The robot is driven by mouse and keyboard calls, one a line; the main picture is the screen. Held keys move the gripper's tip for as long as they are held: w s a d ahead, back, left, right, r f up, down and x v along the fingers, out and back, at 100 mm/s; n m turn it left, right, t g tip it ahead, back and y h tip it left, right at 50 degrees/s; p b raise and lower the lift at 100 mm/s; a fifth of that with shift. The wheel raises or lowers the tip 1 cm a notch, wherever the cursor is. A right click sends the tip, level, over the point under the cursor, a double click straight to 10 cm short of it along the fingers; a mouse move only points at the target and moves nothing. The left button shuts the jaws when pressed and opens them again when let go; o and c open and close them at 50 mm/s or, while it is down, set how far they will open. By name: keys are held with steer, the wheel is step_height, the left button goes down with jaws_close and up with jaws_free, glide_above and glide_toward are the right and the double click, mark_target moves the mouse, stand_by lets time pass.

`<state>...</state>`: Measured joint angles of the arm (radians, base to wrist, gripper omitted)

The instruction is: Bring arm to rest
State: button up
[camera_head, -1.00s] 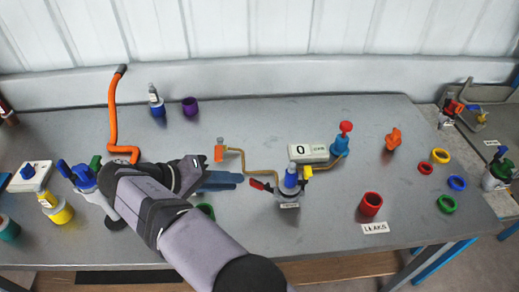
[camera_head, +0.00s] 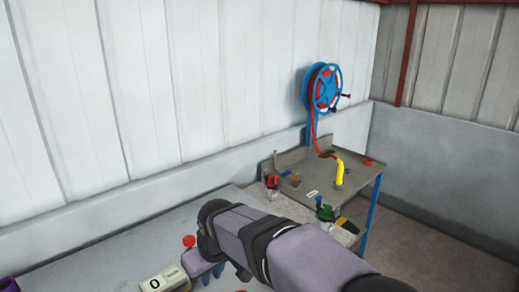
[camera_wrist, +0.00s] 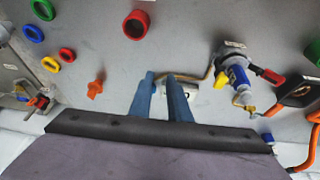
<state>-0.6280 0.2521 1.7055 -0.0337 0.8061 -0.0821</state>
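My arm reaches in from the lower right of the head view, over the grey table (camera_head: 110,235). My gripper (camera_head: 208,277) points down there, partly cut off by the picture's lower edge. In the wrist view the two blue fingers of my gripper (camera_wrist: 160,76) stand a little apart with nothing between them. They are above the table top (camera_wrist: 105,55). A brass pipe (camera_wrist: 196,77) and part of a white box (camera_wrist: 191,86) show beyond and beside the fingers.
In the wrist view are a red cup (camera_wrist: 137,25), an orange valve piece (camera_wrist: 95,88), several coloured rings and a fitting with a blue part (camera_wrist: 237,75). A side table (camera_head: 318,180) with a yellow nozzle (camera_head: 340,174) and a blue hose reel (camera_head: 323,88) stand further right.

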steer(key=d+m, duration=0.3)
steer(key=d, duration=0.9)
steer(key=s+d+f+m+g+h, duration=0.1)
steer(key=s+d+f+m+g, duration=0.15)
steer(key=s+d+f, duration=0.5)
steer(key=s+d+f+m+g+h, duration=0.1)
steer(key=s+d+f+m, duration=0.3)
steer(key=s+d, duration=0.6)
step_height(320, 180, down, 33)
steer(key=n+b, duration=0.1)
steer(key=b, duration=3.1)
steer(key=shift+s+a+b, duration=0.3)
steer(key=shift+s+a, duration=0.15)
steer(key=shift+r, duration=0.15)
